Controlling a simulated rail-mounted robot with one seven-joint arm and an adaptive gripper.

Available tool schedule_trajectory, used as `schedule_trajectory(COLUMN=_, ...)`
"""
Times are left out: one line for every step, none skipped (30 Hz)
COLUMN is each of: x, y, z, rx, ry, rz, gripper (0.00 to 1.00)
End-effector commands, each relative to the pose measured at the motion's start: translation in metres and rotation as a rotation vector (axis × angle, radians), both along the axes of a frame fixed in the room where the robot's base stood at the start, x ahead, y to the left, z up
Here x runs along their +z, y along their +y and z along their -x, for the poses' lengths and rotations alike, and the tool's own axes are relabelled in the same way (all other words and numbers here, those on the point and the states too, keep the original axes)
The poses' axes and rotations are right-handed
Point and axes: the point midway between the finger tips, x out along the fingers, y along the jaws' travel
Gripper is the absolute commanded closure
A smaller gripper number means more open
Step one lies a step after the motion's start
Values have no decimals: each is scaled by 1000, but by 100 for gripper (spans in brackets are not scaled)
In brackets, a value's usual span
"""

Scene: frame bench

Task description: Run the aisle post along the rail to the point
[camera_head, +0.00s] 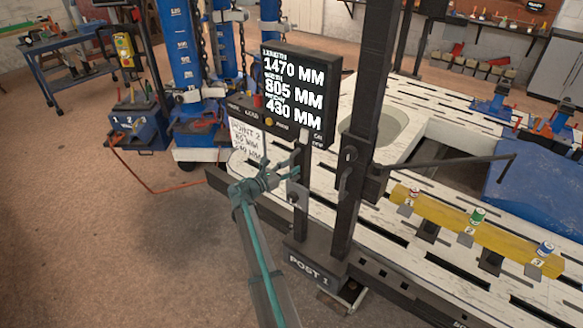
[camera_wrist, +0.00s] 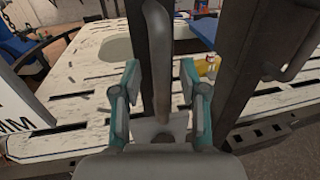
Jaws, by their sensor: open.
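The aisle post (camera_head: 362,120) stands upright at the near edge of the slotted bench, its base (camera_head: 318,268) marked POST 1. A grey vertical handle bar (camera_wrist: 160,45) stands in the middle of the wrist view. My gripper (camera_head: 284,176) is open, left of the post and just below the display; in the wrist view its fingers (camera_wrist: 158,95) lie either side of the bar, with gaps showing. A screen (camera_head: 292,90) reads 1470 MM, 805 MM and 430 MM. A paper note (camera_head: 248,143) below it reads POINT 2, with 805 MM and seemingly 540 MM.
A yellow beam (camera_head: 447,222) on the bench carries small red, green and blue-marked cans (camera_head: 476,217). A dark horizontal arm (camera_head: 450,163) reaches right from the post. Blue lift columns (camera_head: 180,45) stand behind. An orange hose (camera_head: 150,185) lies on the open floor at left.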

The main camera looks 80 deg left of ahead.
Motion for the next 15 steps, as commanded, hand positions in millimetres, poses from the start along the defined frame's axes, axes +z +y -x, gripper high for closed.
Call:
schedule_trajectory(x=0, y=-5, z=7, rx=2, ry=0, rz=0, gripper=57)
schedule_trajectory(x=0, y=-7, z=10, rx=2, ry=0, rz=0, gripper=57)
schedule_trajectory(x=0, y=-11, z=15, rx=1, ry=0, rz=0, gripper=57)
schedule_trajectory(x=0, y=-14, z=20, rx=1, ry=0, rz=0, gripper=57)
schedule_trajectory(x=0, y=-17, z=25, rx=1, ry=0, rz=0, gripper=57)
schedule_trajectory(x=0, y=-21, z=32, rx=2, ry=0, rz=0, gripper=57)
schedule_trajectory(x=0, y=-24, z=38, rx=2, ry=0, rz=0, gripper=57)
schedule_trajectory(x=0, y=-27, z=42, rx=2, ry=0, rz=0, gripper=57)
schedule_trajectory(x=1, y=-31, z=49, rx=1, ry=0, rz=0, gripper=57)
schedule_trajectory(x=1, y=-34, z=54, rx=1, ry=0, rz=0, gripper=57)
schedule_trajectory(x=0, y=-37, z=59, rx=2, ry=0, rz=0, gripper=57)
schedule_trajectory(x=0, y=-40, z=65, rx=2, ry=0, rz=0, gripper=57)
schedule_trajectory(x=0, y=-43, z=69, rx=1, ry=0, rz=0, gripper=57)
schedule_trajectory(x=0, y=-45, z=73, rx=1, ry=0, rz=0, gripper=57)
schedule_trajectory(x=0, y=-48, z=78, rx=0, ry=0, rz=0, gripper=57)
